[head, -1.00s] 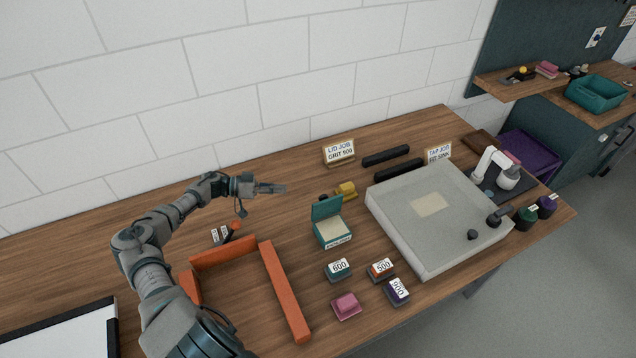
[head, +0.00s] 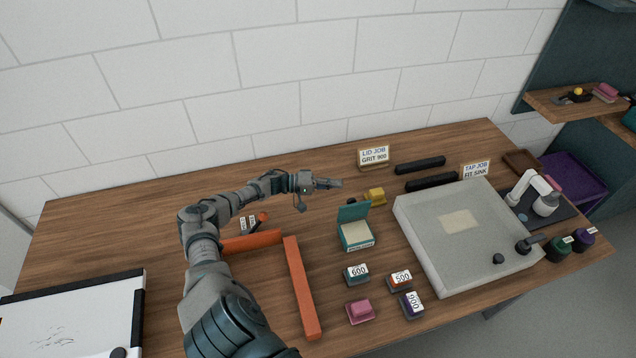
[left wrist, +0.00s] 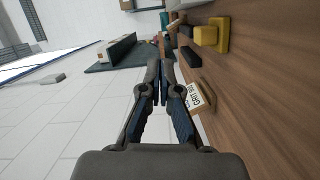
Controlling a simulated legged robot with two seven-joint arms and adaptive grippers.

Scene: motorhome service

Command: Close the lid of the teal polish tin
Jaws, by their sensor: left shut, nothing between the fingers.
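The teal polish tin (head: 356,236) stands on the wooden bench in the head view, with a cream top surface and a label on its front. Its teal lid (head: 353,212) stands up open at the back edge. My left gripper (head: 338,184) is shut and empty, above the bench to the upper left of the tin, its fingers pointing right. In the left wrist view the left fingers (left wrist: 164,98) are together with nothing between them. The tin is not clearly visible in that view. My right gripper is not in view.
A yellow block (head: 376,195) stands close behind the tin, and a sign reading LID JOB GRIT 900 (head: 373,157) is farther back. A big pale lidded box (head: 470,245) is to the right. Several grit blocks and a pink block (head: 360,311) lie in front. An orange frame (head: 300,285) lies left.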

